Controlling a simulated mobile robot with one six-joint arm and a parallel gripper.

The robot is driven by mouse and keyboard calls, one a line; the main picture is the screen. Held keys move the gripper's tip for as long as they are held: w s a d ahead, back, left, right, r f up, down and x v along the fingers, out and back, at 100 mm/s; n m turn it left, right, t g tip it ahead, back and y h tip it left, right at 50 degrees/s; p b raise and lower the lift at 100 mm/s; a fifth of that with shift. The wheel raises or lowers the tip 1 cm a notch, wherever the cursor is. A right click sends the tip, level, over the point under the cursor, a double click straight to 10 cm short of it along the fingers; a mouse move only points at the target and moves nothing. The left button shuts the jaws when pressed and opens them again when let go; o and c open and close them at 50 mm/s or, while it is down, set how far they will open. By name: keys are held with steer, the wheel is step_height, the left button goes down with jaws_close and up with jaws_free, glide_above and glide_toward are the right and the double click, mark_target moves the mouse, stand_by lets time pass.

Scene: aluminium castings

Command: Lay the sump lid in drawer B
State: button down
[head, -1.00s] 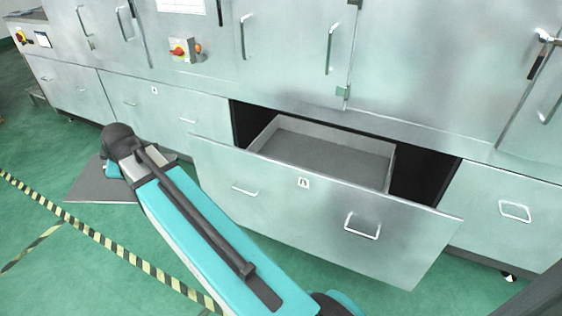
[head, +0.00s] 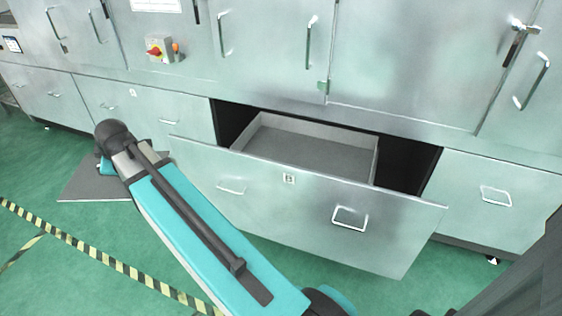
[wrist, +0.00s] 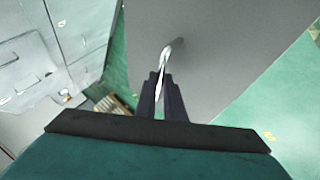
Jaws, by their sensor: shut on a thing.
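The sump lid is a flat grey plate (head: 88,182), low at the left beyond my arm in the head view. Its grey face (wrist: 225,40) fills much of the wrist view. My gripper (wrist: 162,82) is shut on a thin, pale raised grip on the lid. In the head view my arm hides the jaws and part of the lid. Drawer B (head: 300,205) appears to be the open drawer with a small label at mid front; the letter is too small to read surely. Its grey tray (head: 310,150) looks empty. The lid is left of the drawer, apart from it.
Closed drawers flank the open one, at left (head: 130,105) and right (head: 490,195). The green floor (head: 60,235) has striped tape and looks clear around the lid.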

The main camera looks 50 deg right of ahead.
steer(key=s+d+f+m+h+b, duration=0.1)
steer(key=s+d+f+b, duration=0.15)
steer(key=d, duration=0.95)
steer(key=s+d+f+m+g+b, duration=0.1)
steer(key=s+d, duration=0.2)
steer(key=d, duration=0.9)
steer(key=s+d+f+m+h+b, duration=0.1)
steer(key=s+d+f, duration=0.15)
steer(key=d, duration=0.95)
steer(key=s+d+f+m+h+b, duration=0.1)
steer(key=s+d+f+b, duration=0.1)
steer(key=s+d, duration=1.1)
steer(key=s+d+f+m+b, duration=0.1)
steer(key=s+d+f+b, duration=0.2)
steer(key=s+d, duration=1)
steer(key=shift+d+f+g+h, duration=0.3)
steer(key=shift+d+f+h, duration=0.1)
steer(key=shift+d+f, duration=0.6)
steer(key=shift+s, duration=0.1)
steer(key=shift+f+b, duration=0.45)
steer(key=shift+f, duration=2.65)
steer(key=shift+f, duration=0.1)
